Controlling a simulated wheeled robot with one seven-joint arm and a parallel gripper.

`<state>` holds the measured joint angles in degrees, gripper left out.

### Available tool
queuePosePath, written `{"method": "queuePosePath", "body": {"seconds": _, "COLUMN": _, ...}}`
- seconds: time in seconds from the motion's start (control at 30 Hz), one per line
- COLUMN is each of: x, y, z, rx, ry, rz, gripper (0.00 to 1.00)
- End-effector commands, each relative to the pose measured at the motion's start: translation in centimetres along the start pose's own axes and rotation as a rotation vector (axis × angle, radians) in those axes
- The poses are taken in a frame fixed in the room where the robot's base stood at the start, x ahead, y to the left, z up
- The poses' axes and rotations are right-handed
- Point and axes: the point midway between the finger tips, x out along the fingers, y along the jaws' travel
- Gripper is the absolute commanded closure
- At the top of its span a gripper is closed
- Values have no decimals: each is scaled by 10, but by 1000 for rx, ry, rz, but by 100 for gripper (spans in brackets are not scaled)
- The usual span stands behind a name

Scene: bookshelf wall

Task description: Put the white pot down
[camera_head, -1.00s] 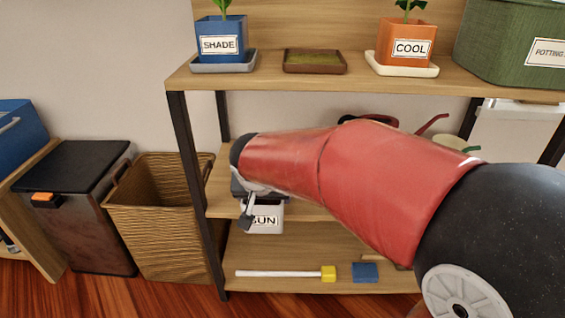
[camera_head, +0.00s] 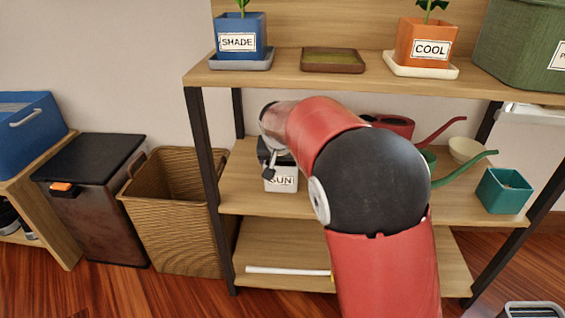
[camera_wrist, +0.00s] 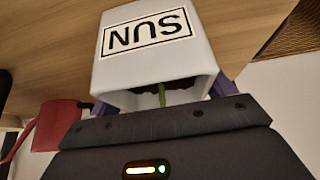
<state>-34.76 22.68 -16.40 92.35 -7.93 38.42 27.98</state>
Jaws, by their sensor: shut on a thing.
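The white pot (camera_head: 281,182) with a black-framed SUN label is at the left part of the middle shelf (camera_head: 240,197), over the board. It looks upright in the head view. My gripper (camera_wrist: 160,95) is shut on the pot, with purple fingers at its two sides near the rim. In the wrist view the pot (camera_wrist: 150,45) shows upside down, with a green stem at its opening. I cannot tell whether its base touches the board. My arm hides part of the middle shelf.
A red watering can (camera_head: 395,125), a cream bowl (camera_head: 465,149) and a teal pot (camera_head: 504,190) stand further right on the middle shelf. A dark post (camera_head: 205,165) is close on the left. The upper shelf (camera_head: 300,80) is above, holding several pots and trays.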

Motion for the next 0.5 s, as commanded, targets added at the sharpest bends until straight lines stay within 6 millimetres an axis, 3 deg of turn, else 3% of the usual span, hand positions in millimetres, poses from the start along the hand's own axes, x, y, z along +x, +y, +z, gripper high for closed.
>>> {"method": "queuePosePath", "body": {"seconds": 0.37, "x": 3, "y": 1, "z": 1, "rx": 2, "ry": 4, "rz": 0, "gripper": 58}}
{"method": "queuePosePath", "body": {"seconds": 0.4, "x": 3, "y": 1, "z": 2, "rx": 1, "ry": 1, "rz": 1, "gripper": 14}}
{"method": "queuePosePath", "body": {"seconds": 0.5, "x": 3, "y": 1, "z": 2, "rx": 1, "ry": 1, "rz": 1, "gripper": 1}}
